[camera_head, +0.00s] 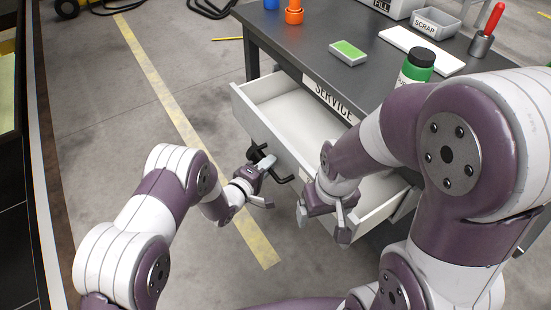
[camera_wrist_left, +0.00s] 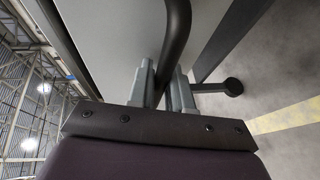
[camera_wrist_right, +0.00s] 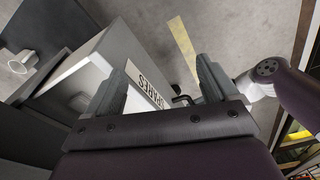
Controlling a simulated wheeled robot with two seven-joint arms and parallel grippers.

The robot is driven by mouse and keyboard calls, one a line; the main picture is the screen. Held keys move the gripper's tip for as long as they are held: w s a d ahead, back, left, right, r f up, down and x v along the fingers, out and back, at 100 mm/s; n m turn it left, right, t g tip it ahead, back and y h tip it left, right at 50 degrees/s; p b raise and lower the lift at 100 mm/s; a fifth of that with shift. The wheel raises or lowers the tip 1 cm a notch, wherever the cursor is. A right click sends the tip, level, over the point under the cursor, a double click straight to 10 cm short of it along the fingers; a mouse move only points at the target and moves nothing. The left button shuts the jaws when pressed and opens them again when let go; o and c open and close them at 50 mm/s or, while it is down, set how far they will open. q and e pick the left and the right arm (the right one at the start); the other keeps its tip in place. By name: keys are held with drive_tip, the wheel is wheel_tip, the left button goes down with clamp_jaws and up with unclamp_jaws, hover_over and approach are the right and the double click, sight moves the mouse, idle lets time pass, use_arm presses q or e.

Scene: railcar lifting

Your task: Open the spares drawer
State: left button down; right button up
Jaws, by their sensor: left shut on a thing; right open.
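The spares drawer (camera_head: 268,124) is a white drawer pulled well out of the grey workbench, and its inside looks empty where it shows. Its front carries a SPARES label in the right wrist view (camera_wrist_right: 148,88). My left gripper (camera_head: 265,172) is shut on the dark drawer handle (camera_head: 286,179); the handle bar (camera_wrist_left: 178,45) runs between its fingers in the left wrist view. My right gripper (camera_head: 322,220) is open and empty by the right part of the drawer front, pointing down. My right arm hides part of the drawer.
The workbench (camera_head: 330,50) bears a SERVICE label, a green-topped box (camera_head: 348,53), a green bottle with a black lid (camera_head: 415,68), a SCRAP bin (camera_head: 436,22) and an orange item (camera_head: 294,13). Open floor with a yellow line (camera_head: 165,95) lies left of the drawer.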

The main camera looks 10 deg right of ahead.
use_arm(q)
drive_tip(key=s+a+p, duration=0.3)
drive_tip(key=s+a, duration=0.1)
drive_tip(key=a, duration=0.8)
drive_tip(key=shift+s, duration=0.2)
drive_tip(key=c, duration=1.1)
unclamp_jaws()
drive_tip(key=shift+a, duration=0.1)
drive_tip(key=p+v, duration=0.1)
drive_tip(key=v, duration=1.1)
drive_tip(key=shift+s+a+r+p, duration=0.1)
drive_tip(key=shift+s+a+p, duration=0.1)
drive_tip(key=shift+s+p, duration=0.1)
